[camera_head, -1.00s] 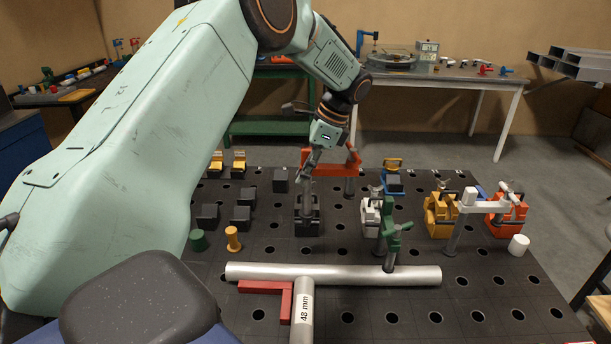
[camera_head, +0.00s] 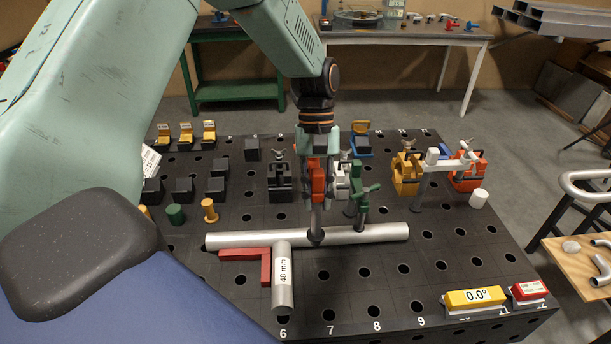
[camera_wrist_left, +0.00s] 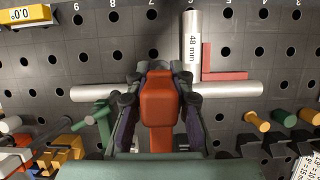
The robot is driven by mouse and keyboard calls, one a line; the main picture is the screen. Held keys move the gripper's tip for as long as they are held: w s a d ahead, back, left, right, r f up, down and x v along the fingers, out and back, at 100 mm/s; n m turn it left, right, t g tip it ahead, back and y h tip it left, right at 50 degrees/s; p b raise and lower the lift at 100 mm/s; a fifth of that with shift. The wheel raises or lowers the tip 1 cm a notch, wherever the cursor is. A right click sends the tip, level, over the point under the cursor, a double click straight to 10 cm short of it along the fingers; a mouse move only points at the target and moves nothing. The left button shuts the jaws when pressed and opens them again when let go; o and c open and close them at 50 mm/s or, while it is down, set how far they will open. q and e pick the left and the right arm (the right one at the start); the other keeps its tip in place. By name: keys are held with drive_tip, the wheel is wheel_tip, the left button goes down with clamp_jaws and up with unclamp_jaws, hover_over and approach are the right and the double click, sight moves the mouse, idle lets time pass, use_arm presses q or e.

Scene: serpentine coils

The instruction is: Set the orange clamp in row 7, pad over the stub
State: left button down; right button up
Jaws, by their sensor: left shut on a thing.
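My left gripper (camera_head: 318,150) is shut on the orange clamp (camera_head: 317,182), which it holds upright, its grey lower end reaching down to the long silver pipe (camera_head: 255,239). I cannot tell whether that end touches the pipe. The left wrist view shows the orange clamp (camera_wrist_left: 160,100) between the fingers (camera_wrist_left: 160,85), above the pipe. A short stub pipe (camera_head: 283,270) marked "48 mm" meets the long pipe to the left of the clamp. Numbers 6 to 9 mark the rows on the front edge. My right gripper is out of view.
A green clamp (camera_head: 361,203) stands just right at the long pipe. A red angle stop (camera_head: 245,254) lies by the stub. Black (camera_head: 280,185), yellow (camera_head: 406,178) and white (camera_head: 440,166) clamps stand behind. The front of the perforated black table (camera_head: 350,290) is mostly bare.

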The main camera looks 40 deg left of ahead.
use_arm(q)
drive_tip(key=d+n+t, duration=0.1)
drive_tip(key=n+t, duration=0.1)
drive_tip(key=n, duration=0.3)
drive_tip(key=d+f+n+t, duration=0.1)
drive_tip(key=n+t, duration=0.1)
drive_tip(key=n, duration=0.4)
drive_tip(key=d+f+n+t+h, duration=0.1)
drive_tip(key=n+t, duration=0.1)
drive_tip(key=n, duration=0.4)
drive_tip(key=shift+s+d, duration=0.2)
drive_tip(key=shift+d, duration=0.1)
drive_tip(key=shift+s+f+b, duration=0.1)
drive_tip(key=shift+f+b, duration=2.2)
drive_tip(key=shift+b, duration=0.45)
